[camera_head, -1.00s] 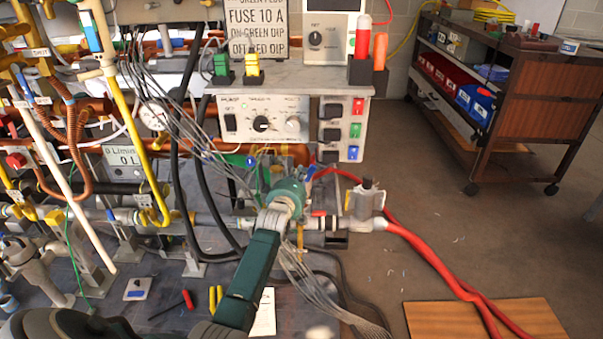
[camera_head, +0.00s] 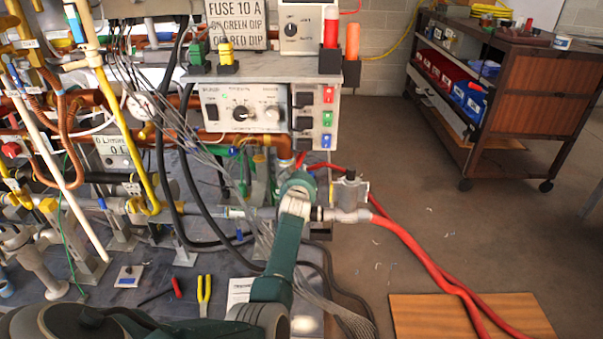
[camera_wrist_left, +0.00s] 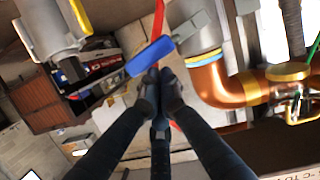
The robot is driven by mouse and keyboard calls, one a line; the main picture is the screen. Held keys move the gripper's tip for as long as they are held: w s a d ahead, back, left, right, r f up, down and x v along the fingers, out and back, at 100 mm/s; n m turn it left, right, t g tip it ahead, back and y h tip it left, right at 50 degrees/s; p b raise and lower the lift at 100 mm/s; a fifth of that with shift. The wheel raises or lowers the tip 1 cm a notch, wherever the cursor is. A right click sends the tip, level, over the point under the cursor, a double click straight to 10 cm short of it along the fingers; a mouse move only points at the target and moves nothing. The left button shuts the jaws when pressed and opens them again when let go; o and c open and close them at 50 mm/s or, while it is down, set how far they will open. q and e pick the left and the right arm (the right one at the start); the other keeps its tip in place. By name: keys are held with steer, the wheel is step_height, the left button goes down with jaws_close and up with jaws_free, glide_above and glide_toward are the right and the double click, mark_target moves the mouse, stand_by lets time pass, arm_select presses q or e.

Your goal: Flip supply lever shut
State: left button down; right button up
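A blue lever handle (camera_wrist_left: 150,56) shows in the left wrist view, just beyond my fingertips, on a grey metal fitting beside a copper pipe. It lies slanted across the picture. My left gripper (camera_wrist_left: 160,82) has its dark fingertips drawn together close to the handle's lower edge; I cannot tell whether they touch it. Nothing shows between the fingers. In the head view my green left wrist (camera_head: 297,190) reaches to the bench's right end and hides the fingertips and the blue lever. My right gripper is in neither view.
A grey valve body (camera_head: 349,191) stands right of my left wrist, with red hoses (camera_head: 420,255) running to the floor. A control box (camera_head: 243,112) sits above and behind. Loose wires hang left of my wrist. Pliers (camera_head: 204,292) lie on the bench. A brown cart (camera_head: 530,90) stands at the back right.

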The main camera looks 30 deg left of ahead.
arm_select(q)
steer(key=shift+w+d+f+m+b, duration=0.1)
steer(key=shift+d+f+m+b, duration=0.1)
steer(key=shift+f+b, duration=0.25)
steer(key=shift+w+d+f+m+b, duration=0.1)
steer(key=shift+d+f+m+b, duration=0.1)
steer(key=shift+f+b, duration=0.25)
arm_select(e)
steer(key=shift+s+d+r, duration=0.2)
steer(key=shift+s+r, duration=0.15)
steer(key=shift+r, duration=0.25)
arm_select(q)
steer(key=shift+r, duration=0.1)
